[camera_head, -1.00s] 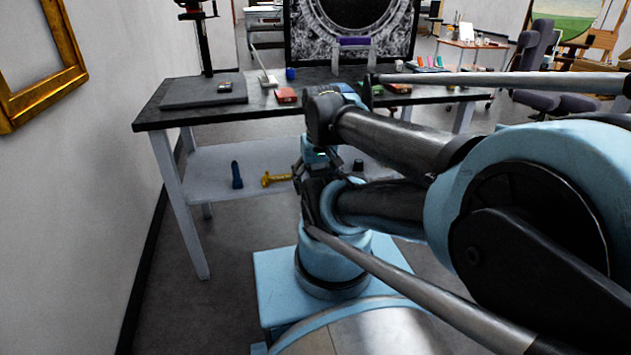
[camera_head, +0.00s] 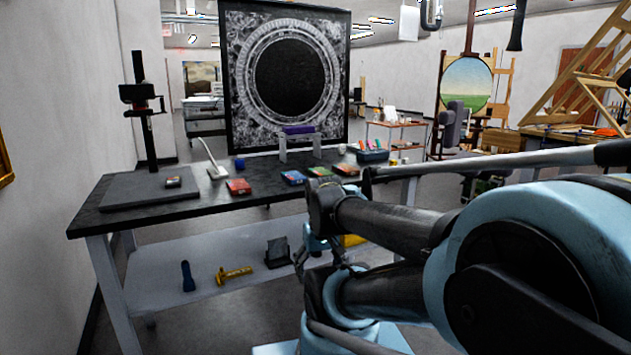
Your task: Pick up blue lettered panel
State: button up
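A flat blue panel (camera_head: 293,177) lies on the dark tabletop (camera_head: 215,208), between a red panel (camera_head: 238,186) and a green one (camera_head: 320,171). Any lettering on it is too small to read. My gripper (camera_head: 303,262) hangs below the arm's dark wrist, in front of the table's front edge and lower than the top. It is apart from the blue panel. Its fingers are small and partly hidden by my arm, so I cannot tell whether they are open.
An orange-red panel (camera_head: 346,169) lies right of the green one. A purple object (camera_head: 299,130) rests on a stand behind. The lower shelf (camera_head: 205,256) holds a blue flashlight-like object (camera_head: 187,276) and a yellow tool (camera_head: 234,274). A dark stand (camera_head: 146,120) rises at left.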

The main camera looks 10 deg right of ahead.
aim_at(294, 177)
jog(key=u, duration=0.75)
jog(key=i, duration=0.45)
jog(key=z, duration=1.45)
